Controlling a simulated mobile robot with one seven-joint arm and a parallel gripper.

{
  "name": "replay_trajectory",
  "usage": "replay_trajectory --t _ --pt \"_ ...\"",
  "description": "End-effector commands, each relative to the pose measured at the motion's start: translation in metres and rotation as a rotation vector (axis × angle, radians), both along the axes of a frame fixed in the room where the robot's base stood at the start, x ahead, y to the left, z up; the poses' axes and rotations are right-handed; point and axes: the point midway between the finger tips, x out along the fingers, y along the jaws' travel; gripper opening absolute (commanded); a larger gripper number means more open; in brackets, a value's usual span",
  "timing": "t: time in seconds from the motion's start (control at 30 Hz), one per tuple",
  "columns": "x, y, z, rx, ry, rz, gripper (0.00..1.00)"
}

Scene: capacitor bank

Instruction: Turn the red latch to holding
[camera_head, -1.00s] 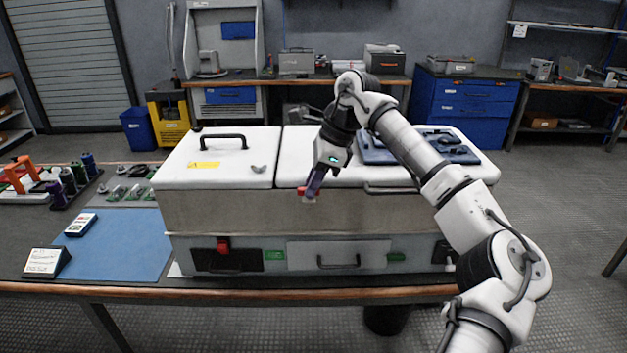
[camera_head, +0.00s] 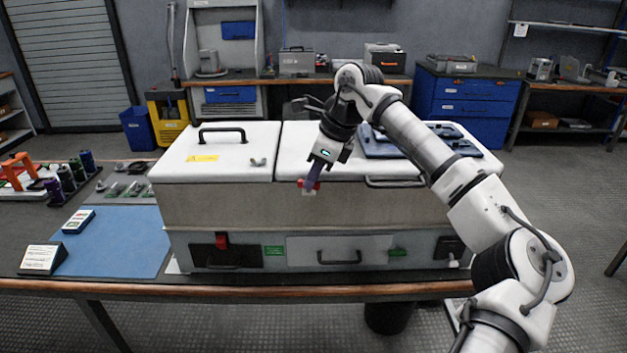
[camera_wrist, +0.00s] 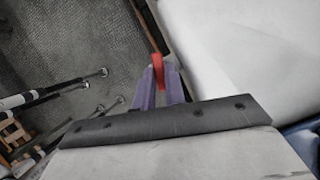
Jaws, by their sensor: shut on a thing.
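The red latch (camera_head: 313,185) is on the front edge of the white cabinet's top, left of the lid handle. It shows as a thin red piece in the wrist view (camera_wrist: 158,70). My gripper (camera_head: 309,187) reaches down to it from above, with its purple fingers on either side of the latch. In the wrist view the two fingers (camera_wrist: 160,84) are close together with the red piece between their tips. The fingers hide part of the latch, and its exact angle is hard to tell. The white cabinet (camera_head: 225,208) stands on the bench.
Another red part (camera_head: 221,240) sits on the lower front panel at left. A black lid handle (camera_head: 222,135) stands up on the left lid. Blue parts (camera_head: 385,145) lie on the right lid. A blue mat (camera_head: 120,243) lies left of the cabinet.

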Motion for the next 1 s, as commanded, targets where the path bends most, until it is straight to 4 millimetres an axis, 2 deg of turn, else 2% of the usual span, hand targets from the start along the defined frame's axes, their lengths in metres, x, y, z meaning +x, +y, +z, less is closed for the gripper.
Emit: replay_trajectory --t 1.0 --pt "-0.0073 0.0059 -0.0031 -0.004 -0.003 -0.959 0.0"
